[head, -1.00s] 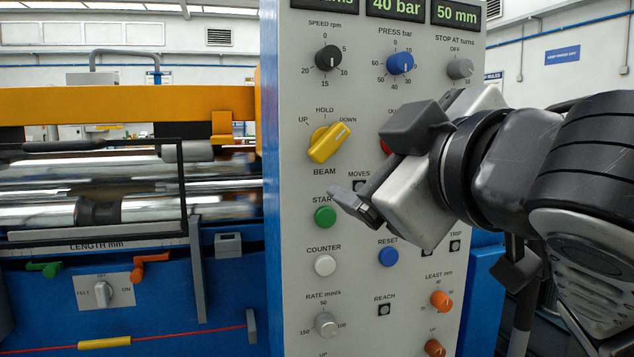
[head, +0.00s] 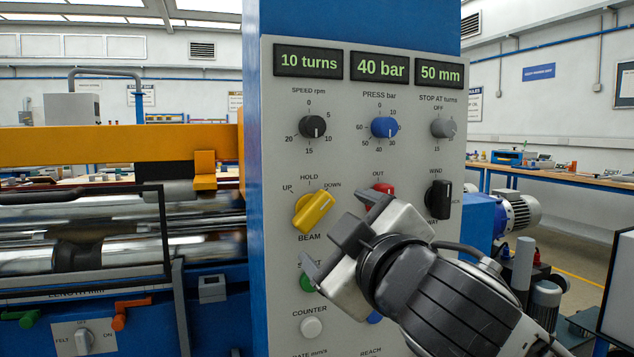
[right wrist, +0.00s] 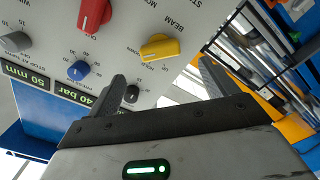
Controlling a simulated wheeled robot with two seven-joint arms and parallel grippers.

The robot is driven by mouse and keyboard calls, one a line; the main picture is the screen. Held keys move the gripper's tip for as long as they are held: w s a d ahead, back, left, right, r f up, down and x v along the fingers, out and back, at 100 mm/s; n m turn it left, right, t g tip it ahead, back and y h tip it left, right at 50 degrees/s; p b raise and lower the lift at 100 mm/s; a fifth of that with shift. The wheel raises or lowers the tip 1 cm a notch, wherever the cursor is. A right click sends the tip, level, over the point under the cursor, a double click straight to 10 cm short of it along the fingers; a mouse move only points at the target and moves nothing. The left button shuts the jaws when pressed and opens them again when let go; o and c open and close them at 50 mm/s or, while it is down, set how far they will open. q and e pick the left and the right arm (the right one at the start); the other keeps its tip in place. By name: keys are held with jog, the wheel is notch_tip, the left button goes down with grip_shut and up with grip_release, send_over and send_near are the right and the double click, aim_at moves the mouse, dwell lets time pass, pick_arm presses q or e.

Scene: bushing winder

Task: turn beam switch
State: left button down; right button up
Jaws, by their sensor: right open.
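The beam switch (head: 314,212) is a yellow knob on the grey panel, with UP, HOLD and DOWN marked above it and BEAM below. Its raised handle slants up to the right, toward DOWN. My right gripper (head: 331,250) is open and empty, just below and right of the switch in the head view, covering part of the panel there. In the right wrist view, the yellow switch (right wrist: 160,47) shows beyond and between the open fingers (right wrist: 163,75). The fingers appear apart from it. My left gripper is not in view.
Near the switch are a red knob (head: 384,189), black WIND knob (head: 438,200), blue PRESS knob (head: 384,127) and green button (head: 307,281), partly covered by my gripper. Displays (head: 309,62) line the top. The machine with rollers (head: 120,249) and a yellow beam (head: 100,146) stands left.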

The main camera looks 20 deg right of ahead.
aim_at(316, 214)
jog(key=w, duration=0.7)
jog(key=shift+w+a, duration=0.15)
jog(key=shift+w, duration=0.25)
jog(key=c, duration=1)
